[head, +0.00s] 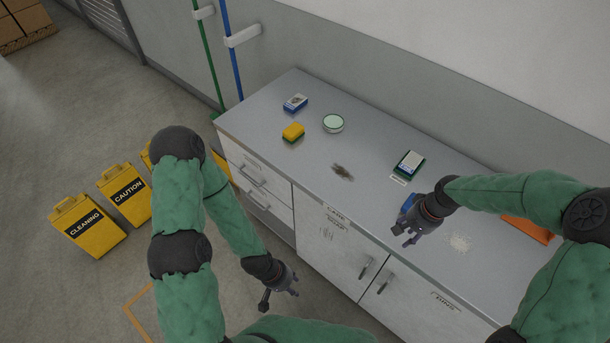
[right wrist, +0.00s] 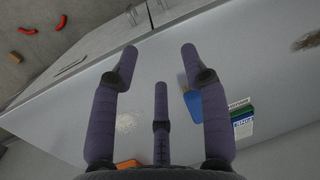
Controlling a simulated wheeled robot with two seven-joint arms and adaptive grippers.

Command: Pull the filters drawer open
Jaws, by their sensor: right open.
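A grey cabinet under the worktop has two drawers at its left end, an upper one (head: 252,170) and a lower one (head: 265,206), each with a bar handle. Both look closed; I cannot read which is the filters drawer. My left gripper (head: 279,296) is open and empty, low in front of the cabinet, apart from the drawers and their handles. My right gripper (head: 406,233) is open and empty above the worktop's front edge, right of the drawers. Its spread fingers (right wrist: 160,58) show in the right wrist view.
The worktop (head: 300,180) holds a yellow sponge (head: 293,132), a blue box (head: 295,102), a round dish (head: 333,123), a green-and-white box (head: 409,163) and a blue item (head: 408,203) near my right gripper. Two cabinet doors (head: 335,245) lie right of the drawers. Yellow signs (head: 87,225) stand on the floor left.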

